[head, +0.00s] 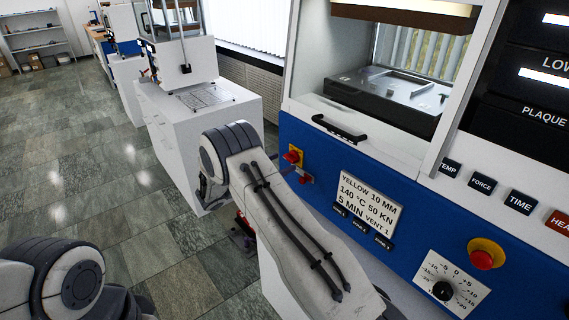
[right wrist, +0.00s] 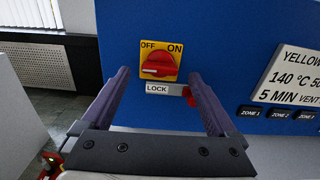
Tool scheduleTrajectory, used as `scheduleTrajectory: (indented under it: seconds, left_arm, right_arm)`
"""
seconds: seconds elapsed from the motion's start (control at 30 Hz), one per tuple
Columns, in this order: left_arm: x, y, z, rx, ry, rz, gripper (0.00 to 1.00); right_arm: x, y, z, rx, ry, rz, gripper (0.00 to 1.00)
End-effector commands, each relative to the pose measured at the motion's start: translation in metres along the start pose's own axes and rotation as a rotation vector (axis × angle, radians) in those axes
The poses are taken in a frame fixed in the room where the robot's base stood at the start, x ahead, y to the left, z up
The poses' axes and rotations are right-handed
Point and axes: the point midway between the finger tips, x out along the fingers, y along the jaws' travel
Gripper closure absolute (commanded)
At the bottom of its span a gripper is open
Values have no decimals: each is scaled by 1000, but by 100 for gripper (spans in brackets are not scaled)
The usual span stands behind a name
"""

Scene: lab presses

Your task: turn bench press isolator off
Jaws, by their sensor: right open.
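The isolator is a red rotary knob (right wrist: 160,65) on a yellow plate marked OFF at left and ON at right, on the press's blue front panel. I cannot tell clearly which mark the knob points to. It also shows in the head view (head: 293,156), just beyond my right arm. A LOCK label (right wrist: 160,89) and a small red tab (right wrist: 189,97) sit below it. My right gripper (right wrist: 159,75) is open and empty, its two fingers pointing at the panel on either side of the knob in the picture. Contact is not visible. My left gripper is out of view.
The bench press (head: 450,215) has a blue panel with a yellow-ringed red button (head: 482,254), a dial (head: 443,291), and a recipe card (head: 357,203). A handle (head: 339,128) sticks out above the isolator. A white cabinet (head: 195,130) stands behind. Floor at left is clear.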

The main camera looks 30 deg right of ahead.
Motion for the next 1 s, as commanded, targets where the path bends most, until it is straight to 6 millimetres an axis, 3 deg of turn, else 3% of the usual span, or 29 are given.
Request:
scheduleTrajectory:
  seconds: [0.2,0.4,1.0]
  left_arm:
    - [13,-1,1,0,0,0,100]
    - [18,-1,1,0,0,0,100]
    - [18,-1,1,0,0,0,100]
  right_arm:
    - [-46,1,-3,-1,0,5,6]
    - [-72,0,-2,-1,1,2,6]
    - [-77,-1,0,0,4,0,6]
